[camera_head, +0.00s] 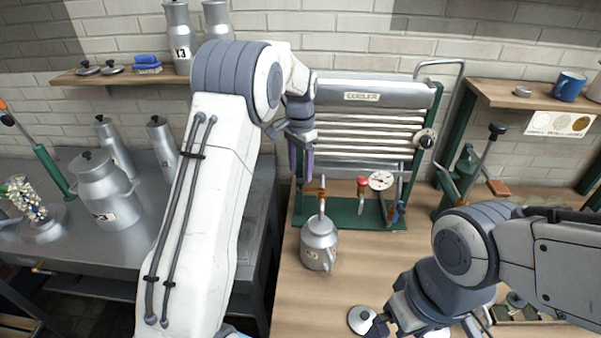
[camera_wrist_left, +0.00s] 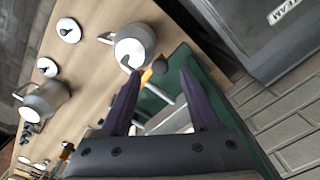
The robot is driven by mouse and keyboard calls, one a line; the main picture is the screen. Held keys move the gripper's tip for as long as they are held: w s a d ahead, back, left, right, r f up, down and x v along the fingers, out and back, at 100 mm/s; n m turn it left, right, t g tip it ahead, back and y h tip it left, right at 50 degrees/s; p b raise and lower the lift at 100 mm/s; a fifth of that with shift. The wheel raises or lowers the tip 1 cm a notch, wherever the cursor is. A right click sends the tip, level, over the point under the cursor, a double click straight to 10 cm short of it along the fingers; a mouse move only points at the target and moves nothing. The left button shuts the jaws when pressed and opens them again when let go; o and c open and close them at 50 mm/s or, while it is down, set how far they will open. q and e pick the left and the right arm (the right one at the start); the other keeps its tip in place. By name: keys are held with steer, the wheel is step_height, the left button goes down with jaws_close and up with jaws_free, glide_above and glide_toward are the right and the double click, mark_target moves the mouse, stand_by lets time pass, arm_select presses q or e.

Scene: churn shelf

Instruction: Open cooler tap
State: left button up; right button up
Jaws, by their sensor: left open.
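The cooler (camera_head: 362,95) is a rack of horizontal metal tubes in a green frame. A brass-coloured tap (camera_head: 316,191) sits at its lower left, above a small metal can (camera_head: 319,246). My left gripper (camera_head: 301,178) points down beside the cooler's left edge, just above and left of the tap. In the left wrist view its fingers are open (camera_wrist_left: 158,78), with the tap's orange part and dark round knob (camera_wrist_left: 158,67) showing between and beyond the fingertips. Contact is not visible. My right gripper (camera_head: 385,326) is low at the front; its fingers are partly hidden.
A red-knobbed valve (camera_head: 362,182), a gauge (camera_head: 381,180) and a blue-handled valve (camera_head: 398,211) stand right of the tap. A lid (camera_head: 361,319) lies near my right gripper. A jug (camera_wrist_left: 46,100) shows in the wrist view. Bare wood lies right of the can.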

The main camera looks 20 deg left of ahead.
mark_target(300, 180)
arm_select(q)
steer(key=shift+f+p, duration=0.3)
steer(key=shift+f, duration=1.3)
steer(key=shift+c, duration=0.4)
jaws_close()
steer(key=shift+r, duration=0.1)
